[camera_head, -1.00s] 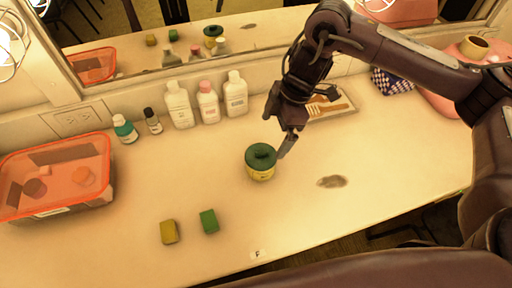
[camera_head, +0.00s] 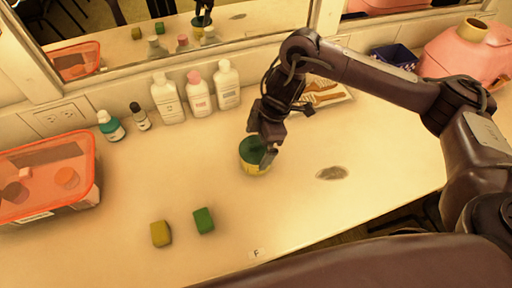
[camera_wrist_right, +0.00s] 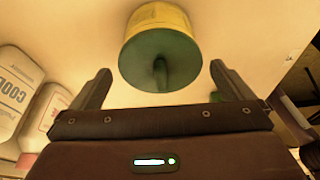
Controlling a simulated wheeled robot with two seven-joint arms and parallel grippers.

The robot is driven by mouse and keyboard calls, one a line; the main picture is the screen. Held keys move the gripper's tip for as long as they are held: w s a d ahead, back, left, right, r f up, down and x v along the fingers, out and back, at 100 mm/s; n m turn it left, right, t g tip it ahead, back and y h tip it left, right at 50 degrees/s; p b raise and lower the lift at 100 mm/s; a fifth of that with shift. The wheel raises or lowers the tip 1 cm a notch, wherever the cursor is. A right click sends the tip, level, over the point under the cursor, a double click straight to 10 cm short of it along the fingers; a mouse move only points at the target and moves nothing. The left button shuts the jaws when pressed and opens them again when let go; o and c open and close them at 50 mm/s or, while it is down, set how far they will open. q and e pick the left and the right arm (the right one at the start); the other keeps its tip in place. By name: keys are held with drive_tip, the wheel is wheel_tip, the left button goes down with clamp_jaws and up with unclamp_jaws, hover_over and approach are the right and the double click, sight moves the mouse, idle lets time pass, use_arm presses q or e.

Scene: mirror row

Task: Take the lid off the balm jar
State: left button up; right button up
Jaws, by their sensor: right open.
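The balm jar (camera_head: 255,168) stands on the counter, with a yellow body and a dark green lid (camera_head: 252,147) on top. My right gripper (camera_head: 268,150) is just above the jar and partly hides its lid. In the right wrist view the jar's yellow body (camera_wrist_right: 158,17) and the green lid (camera_wrist_right: 160,62) with a raised knob show ahead of the fingers. The fingers of my right gripper (camera_wrist_right: 162,88) are apart, one to each side of the lid, and the lid does not appear gripped. My left gripper is not in view.
An orange-lidded box (camera_head: 97,190) is at left. Yellow (camera_head: 160,234) and green (camera_head: 204,221) blocks lie in front. A tray (camera_head: 345,97) with brushes lies behind right. The counter right of the jar is mostly clear.

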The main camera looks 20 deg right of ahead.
drive_tip(key=shift+s, duration=0.1)
drive_tip(key=shift+c, duration=0.4)
drive_tip(key=c, duration=0.8)
